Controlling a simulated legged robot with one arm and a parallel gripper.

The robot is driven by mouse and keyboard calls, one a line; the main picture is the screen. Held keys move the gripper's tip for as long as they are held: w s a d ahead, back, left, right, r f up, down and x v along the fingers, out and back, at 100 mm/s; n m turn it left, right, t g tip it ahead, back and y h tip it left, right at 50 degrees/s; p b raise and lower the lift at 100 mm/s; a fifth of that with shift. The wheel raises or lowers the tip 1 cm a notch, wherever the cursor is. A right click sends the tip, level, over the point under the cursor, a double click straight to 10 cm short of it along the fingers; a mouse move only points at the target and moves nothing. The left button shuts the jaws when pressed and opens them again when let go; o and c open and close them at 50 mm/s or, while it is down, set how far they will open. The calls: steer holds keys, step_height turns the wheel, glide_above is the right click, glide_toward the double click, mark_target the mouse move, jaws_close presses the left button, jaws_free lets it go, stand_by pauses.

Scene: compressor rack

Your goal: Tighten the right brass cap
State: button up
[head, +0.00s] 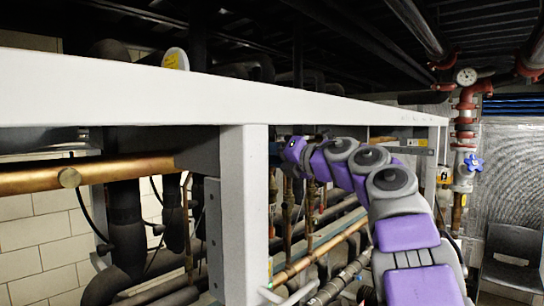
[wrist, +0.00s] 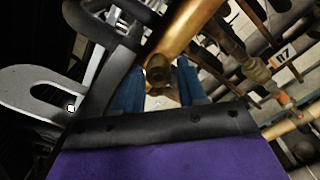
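In the wrist view, a round brass cap (wrist: 158,69) sits on the side of a brass pipe (wrist: 188,27). My gripper (wrist: 156,84) has its two blue fingers apart, one on each side of this cap. I see gaps between the fingers and the cap, so it does not look clamped.
A white horizontal beam (head: 190,95) and an upright post (head: 245,215) stand in front of the pipes. Dark insulated pipes (head: 125,215) run below the left pipe. A red pipe with a gauge (head: 466,76) and blue valve handle (head: 473,163) stands at the right.

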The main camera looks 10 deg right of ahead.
jaws_close()
steer(key=shift+a+p, duration=0.1)
steer(key=shift+p, duration=0.3)
steer(key=shift+s+a+f+m+p, duration=0.1)
steer(key=shift+m+p, duration=2.25)
steer(key=shift+m, duration=3.4)
steer(key=shift+d+f+m+p, duration=0.15)
steer(key=shift+m+p, duration=2.15)
steer(key=shift+m, duration=3.5)
steer(key=shift+s+a+f+m+p, duration=0.15)
steer(key=shift+m+p, duration=2.2)
steer(key=shift+m, duration=3.4)
steer(key=shift+w+r, duration=0.1)
